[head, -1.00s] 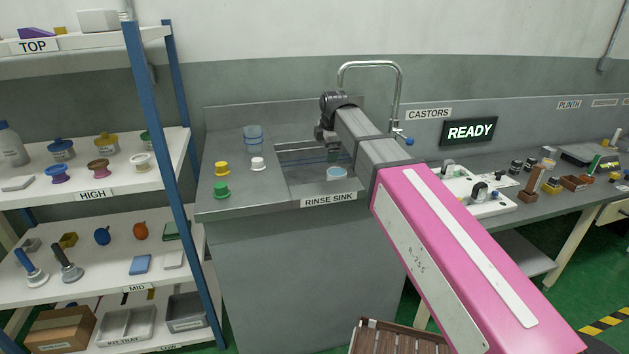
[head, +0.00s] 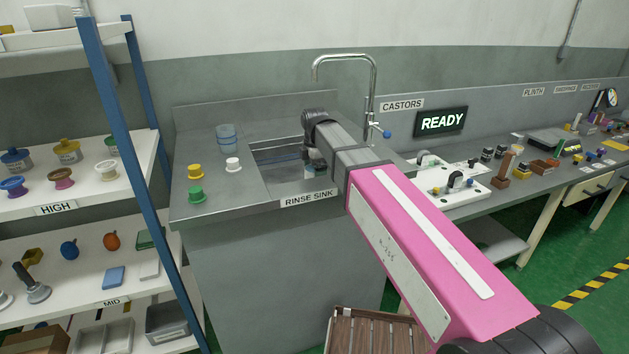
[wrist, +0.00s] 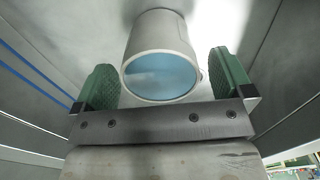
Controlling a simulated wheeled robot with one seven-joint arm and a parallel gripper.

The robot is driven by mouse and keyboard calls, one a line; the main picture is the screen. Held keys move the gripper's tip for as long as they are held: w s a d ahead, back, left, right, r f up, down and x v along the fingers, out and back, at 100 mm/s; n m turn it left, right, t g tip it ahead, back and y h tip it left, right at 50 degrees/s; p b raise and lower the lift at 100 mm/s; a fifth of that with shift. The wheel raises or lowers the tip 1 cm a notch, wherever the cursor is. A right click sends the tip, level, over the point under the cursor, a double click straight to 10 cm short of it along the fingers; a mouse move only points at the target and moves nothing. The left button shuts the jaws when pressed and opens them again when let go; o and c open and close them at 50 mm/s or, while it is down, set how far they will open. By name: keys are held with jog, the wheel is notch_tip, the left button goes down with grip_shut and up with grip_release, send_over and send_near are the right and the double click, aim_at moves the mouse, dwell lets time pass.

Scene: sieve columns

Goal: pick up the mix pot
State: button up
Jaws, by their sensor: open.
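The mix pot appears to be the pale grey-white cylinder with a light blue inside (wrist: 160,62) in the wrist view. Its round mouth faces the camera. My gripper (wrist: 168,85) is open, with one green ribbed finger to the left of the pot and one to the right. Gaps show between both fingers and the pot, so it is not held. In the head view my gripper (head: 316,165) is low over the front part of the sink basin, and the pot is hidden behind it or too small to make out.
The rinse sink (head: 255,195) has a tall tap (head: 372,85) behind my arm. A clear blue beaker (head: 226,138) and yellow, white and green small items stand on its left deck. Shelves (head: 90,195) stand left; a long workbench (head: 480,180) runs right.

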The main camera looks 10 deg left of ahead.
notch_tip(320, 180, down, 2)
jog(key=shift+f, duration=0.1)
jog(key=shift+c, duration=0.4)
jog(key=c, duration=1.1)
